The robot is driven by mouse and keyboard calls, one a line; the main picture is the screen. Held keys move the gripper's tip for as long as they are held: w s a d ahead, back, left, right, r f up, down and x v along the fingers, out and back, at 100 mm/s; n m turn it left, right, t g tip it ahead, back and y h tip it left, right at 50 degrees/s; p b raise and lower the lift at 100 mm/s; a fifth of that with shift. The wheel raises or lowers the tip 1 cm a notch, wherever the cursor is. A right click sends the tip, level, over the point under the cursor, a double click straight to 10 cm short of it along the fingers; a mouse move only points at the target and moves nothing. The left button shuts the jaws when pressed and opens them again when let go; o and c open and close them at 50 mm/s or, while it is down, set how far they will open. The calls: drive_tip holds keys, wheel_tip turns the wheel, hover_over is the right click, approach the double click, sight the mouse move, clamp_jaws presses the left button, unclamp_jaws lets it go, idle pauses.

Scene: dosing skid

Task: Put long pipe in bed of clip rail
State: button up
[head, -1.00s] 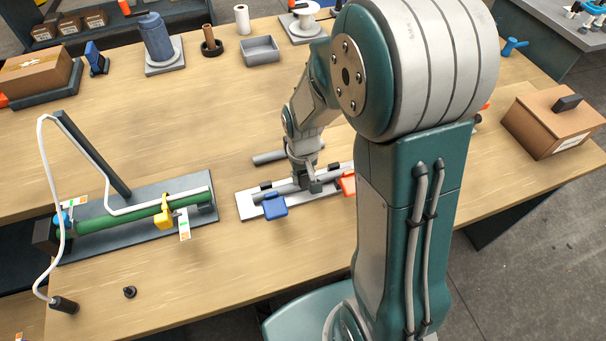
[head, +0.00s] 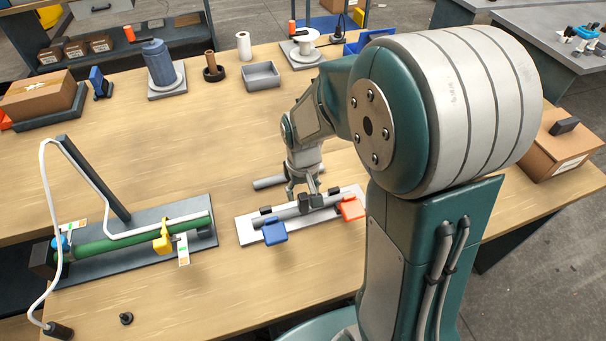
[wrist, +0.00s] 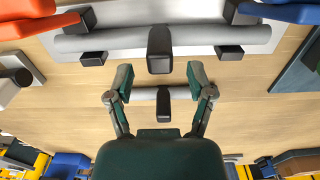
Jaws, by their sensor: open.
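The clip rail (head: 248,236) is a pale plate with dark cradles, a blue clip (head: 274,231) on the left and an orange clip (head: 351,208) on the right. Both clips stand swung out at the near edge. The long grey pipe (head: 325,202) lies along the rail. In the wrist view the long pipe (wrist: 110,42) lies lengthwise at the black cradle blocks; full seating cannot be told. My gripper (head: 304,194) is over the rail's middle, fingers spread; in the wrist view it (wrist: 160,80) is open, empty and apart from the pipe.
A second grey pipe (head: 268,183) lies on the table just behind the rail. To the left stands a fixture (head: 200,240) with a green pipe, yellow clamp and white hose. A brown box (head: 560,145) is at right. The table front is mostly clear.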

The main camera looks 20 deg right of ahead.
sight(303, 196)
wheel_tip(303, 196, up, 8)
drive_tip(key=shift+r, duration=0.1)
drive_tip(key=s+r+t, duration=0.5)
drive_tip(key=s+r, duration=0.5)
drive_tip(key=s, duration=0.4)
drive_tip(key=shift+s+r+t, duration=0.15)
drive_tip(key=shift+t, duration=0.15)
drive_tip(key=shift+c, duration=0.2)
idle(0.5)
